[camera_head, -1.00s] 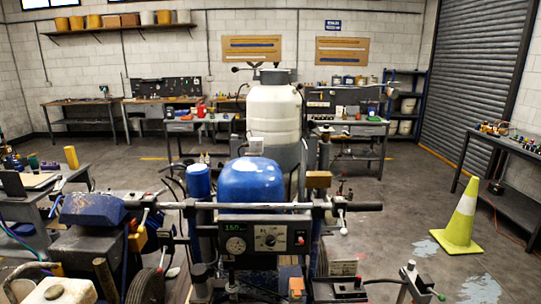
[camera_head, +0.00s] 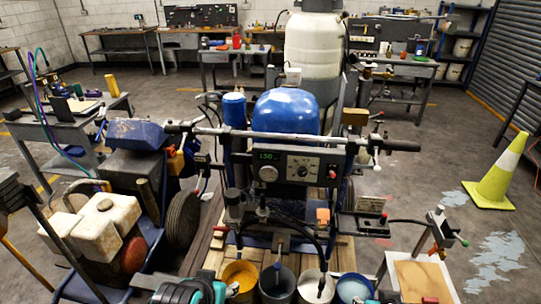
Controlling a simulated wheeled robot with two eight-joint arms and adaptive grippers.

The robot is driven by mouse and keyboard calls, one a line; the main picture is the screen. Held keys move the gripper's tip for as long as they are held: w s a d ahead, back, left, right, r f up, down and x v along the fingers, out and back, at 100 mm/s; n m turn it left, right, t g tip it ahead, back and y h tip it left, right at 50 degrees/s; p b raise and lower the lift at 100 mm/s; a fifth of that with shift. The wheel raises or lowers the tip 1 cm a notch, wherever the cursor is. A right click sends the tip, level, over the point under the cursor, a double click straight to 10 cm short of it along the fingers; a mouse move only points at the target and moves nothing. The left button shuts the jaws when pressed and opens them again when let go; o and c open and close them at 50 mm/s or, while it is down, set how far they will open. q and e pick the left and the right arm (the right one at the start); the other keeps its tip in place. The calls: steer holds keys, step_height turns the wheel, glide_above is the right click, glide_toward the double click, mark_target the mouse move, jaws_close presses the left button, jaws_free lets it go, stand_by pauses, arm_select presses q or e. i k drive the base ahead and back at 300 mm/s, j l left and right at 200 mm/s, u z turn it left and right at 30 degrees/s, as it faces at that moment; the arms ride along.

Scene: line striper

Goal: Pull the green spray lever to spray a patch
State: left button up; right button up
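A small lever with a green ball tip (camera_head: 464,242) sticks out to the right from a metal post (camera_head: 437,225) at the lower right. A red-tipped part tops the post. A tan board (camera_head: 423,283) in a pale frame lies below the post. The line striper (camera_head: 287,112) stands in the middle with a blue rounded cover. Its control panel (camera_head: 290,165) shows a lit green readout, seemingly 150. A handlebar (camera_head: 370,143) runs across it.
Several paint buckets, one of them yellow (camera_head: 241,273), stand in front of the striper. A yellow-green cone (camera_head: 495,180) stands at right near pale floor patches (camera_head: 498,257). Left holds another machine (camera_head: 100,225).

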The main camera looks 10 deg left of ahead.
mark_target(465, 243)
steer(key=z, duration=1.4)
